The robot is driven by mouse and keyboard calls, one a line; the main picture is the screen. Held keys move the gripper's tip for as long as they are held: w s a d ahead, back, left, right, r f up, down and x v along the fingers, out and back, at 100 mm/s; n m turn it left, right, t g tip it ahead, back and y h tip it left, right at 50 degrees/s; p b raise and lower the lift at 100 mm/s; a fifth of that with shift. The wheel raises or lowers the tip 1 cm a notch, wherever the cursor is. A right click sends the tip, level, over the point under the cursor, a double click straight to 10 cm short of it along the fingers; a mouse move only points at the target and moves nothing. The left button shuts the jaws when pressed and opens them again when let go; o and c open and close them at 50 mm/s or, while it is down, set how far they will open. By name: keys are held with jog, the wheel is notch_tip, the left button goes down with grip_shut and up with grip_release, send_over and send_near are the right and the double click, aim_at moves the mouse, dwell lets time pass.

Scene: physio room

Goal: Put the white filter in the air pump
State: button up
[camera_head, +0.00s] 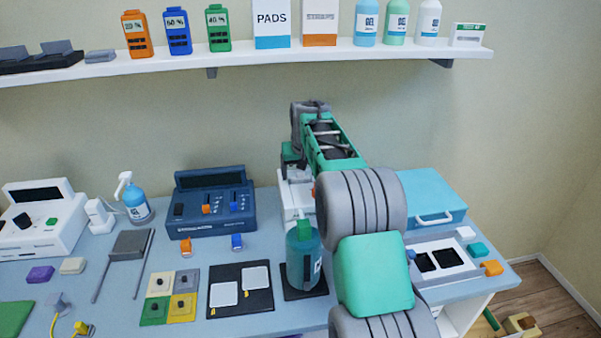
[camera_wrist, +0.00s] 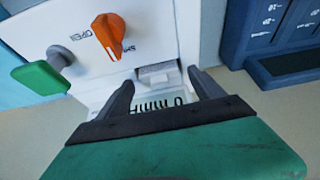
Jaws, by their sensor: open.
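The air pump (camera_head: 296,196) is a white box on the bench, mostly hidden behind my arm in the head view. In the wrist view its white face (camera_wrist: 142,48) shows an orange knob (camera_wrist: 109,36) by OPEN and SHUT lettering and a green knob (camera_wrist: 40,77) on a grey stem. A small white block (camera_wrist: 157,76) sits at the lower part of this face; I take it for the white filter, but cannot tell how deep it sits. My gripper (camera_wrist: 163,86) is open, its fingers on either side of the block, with no clear contact.
A dark blue device (camera_head: 211,210) stands left of the pump and a teal case (camera_head: 432,199) right of it. A teal bottle (camera_head: 303,262) stands in front. Small white (camera_head: 466,233), teal (camera_head: 478,249) and orange (camera_head: 491,268) blocks lie at right. A loaded shelf (camera_head: 270,56) hangs above.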

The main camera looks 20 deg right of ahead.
jog(key=shift+r, duration=0.1)
jog(key=d+v, duration=0.1)
jog(key=v, duration=1.1)
jog(key=shift+a+b, duration=0.4)
jog(key=shift+a, duration=0.05)
